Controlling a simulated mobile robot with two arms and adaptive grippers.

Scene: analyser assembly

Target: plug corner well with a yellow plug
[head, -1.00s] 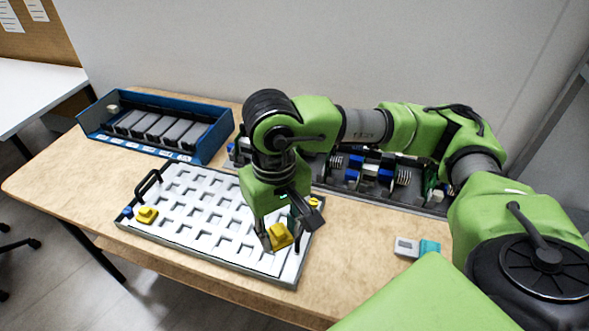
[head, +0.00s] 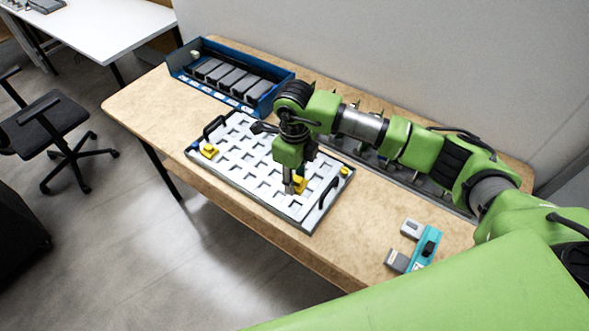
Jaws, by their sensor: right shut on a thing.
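The white tray (head: 244,181) with a grid of square wells lies on the wooden table. A yellow plug (head: 209,151) sits at its left corner. My right gripper (head: 295,187) points down over the tray's right part, shut on another yellow plug (head: 300,184). The plug is low, close to the tray surface; whether it touches a well is hidden by the fingers. A small yellow piece (head: 344,171) shows at the tray's far right corner. My left gripper is out of view.
Black handles (head: 328,191) rise at both ends of the tray. A blue bin (head: 262,106) with dark grey blocks stands behind it. A rack of parts (head: 370,158) lies along the wall, partly behind my arm. A teal and grey device (head: 424,248) lies at the front right.

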